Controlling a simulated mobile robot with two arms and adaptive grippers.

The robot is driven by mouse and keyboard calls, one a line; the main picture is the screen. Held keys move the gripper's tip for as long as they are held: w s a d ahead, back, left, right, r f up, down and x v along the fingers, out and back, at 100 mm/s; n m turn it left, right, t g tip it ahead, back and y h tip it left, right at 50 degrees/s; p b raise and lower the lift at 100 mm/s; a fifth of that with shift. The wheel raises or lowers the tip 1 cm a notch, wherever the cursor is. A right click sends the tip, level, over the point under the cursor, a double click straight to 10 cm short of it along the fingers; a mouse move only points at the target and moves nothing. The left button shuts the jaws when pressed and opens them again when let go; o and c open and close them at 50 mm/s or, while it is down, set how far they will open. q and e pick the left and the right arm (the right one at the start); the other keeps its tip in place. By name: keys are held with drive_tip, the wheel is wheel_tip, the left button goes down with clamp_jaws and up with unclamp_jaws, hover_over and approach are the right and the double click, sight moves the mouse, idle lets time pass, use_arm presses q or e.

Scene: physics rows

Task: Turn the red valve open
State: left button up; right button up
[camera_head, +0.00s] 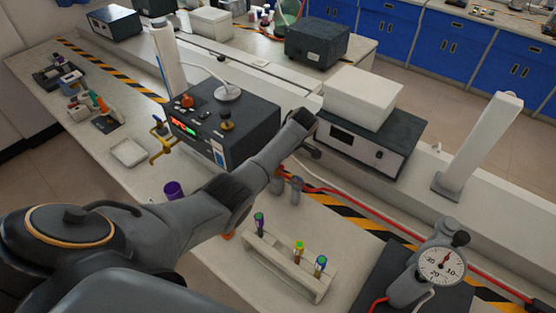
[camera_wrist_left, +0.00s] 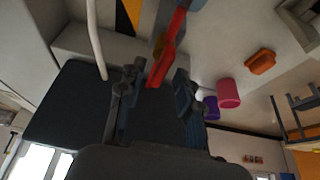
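A long red bar (camera_wrist_left: 168,50), which looks like the red valve's handle, shows in the left wrist view, with a small yellowish part beside it. Its near end lies between the fingers of my left gripper (camera_wrist_left: 159,82). The fingers are apart, with a gap around the bar. I cannot tell whether either finger touches it. In the head view my left arm crosses the bench from the lower left and hides most of this area. Grey parts and a red line (camera_head: 322,188) show just beyond the arm. My right gripper is in neither view.
A rack with several tubes (camera_head: 290,266) stands in front of the arm, and a dial gauge (camera_head: 441,265) at the lower right. Dark instruments (camera_head: 222,122) and (camera_head: 370,137) stand behind. The wrist view shows a pink cup (camera_wrist_left: 228,93) and an orange piece (camera_wrist_left: 260,62) to the right.

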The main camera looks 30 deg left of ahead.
use_arm(q)
drive_tip(key=v, duration=1.2)
idle(0.5)
